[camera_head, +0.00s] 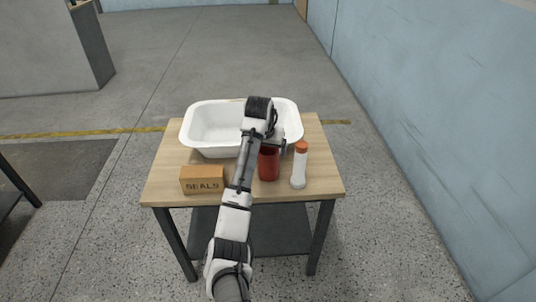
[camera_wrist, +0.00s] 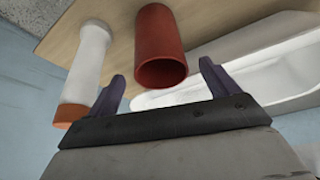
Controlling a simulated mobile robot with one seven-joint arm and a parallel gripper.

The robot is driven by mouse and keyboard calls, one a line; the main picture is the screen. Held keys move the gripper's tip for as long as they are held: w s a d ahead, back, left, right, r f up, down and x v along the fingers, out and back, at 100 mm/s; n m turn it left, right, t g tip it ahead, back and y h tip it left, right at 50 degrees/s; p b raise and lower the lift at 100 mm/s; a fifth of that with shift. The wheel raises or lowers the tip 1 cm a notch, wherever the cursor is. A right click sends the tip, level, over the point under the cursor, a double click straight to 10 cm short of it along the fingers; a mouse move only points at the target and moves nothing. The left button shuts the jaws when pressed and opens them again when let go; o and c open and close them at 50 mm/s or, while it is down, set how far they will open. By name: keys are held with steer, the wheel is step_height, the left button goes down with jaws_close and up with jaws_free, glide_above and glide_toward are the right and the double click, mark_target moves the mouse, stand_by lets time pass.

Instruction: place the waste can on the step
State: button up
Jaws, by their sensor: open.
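The waste can appears to be the dark red, open-mouthed cylinder (camera_head: 268,166), standing on the wooden table, partly hidden by my arm. In the wrist view the red can (camera_wrist: 160,35) shows its open rim facing the camera. My gripper (camera_wrist: 161,70) is open, with one finger to each side of the can's rim in the picture; I cannot tell if they touch it. In the head view my gripper (camera_head: 276,141) is mostly hidden over the can. The white tub shell (camera_head: 205,148) lies behind the can; I cannot clearly make out a step.
A white bottle with an orange cap (camera_head: 299,168) stands close to the can's right; it also shows in the wrist view (camera_wrist: 87,65). A box marked SEALS (camera_head: 202,180) sits at the table's front left. The wooden table (camera_head: 165,180) has bare top at its front edge.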

steer(key=v, duration=0.8)
steer(key=shift+b, duration=0.45)
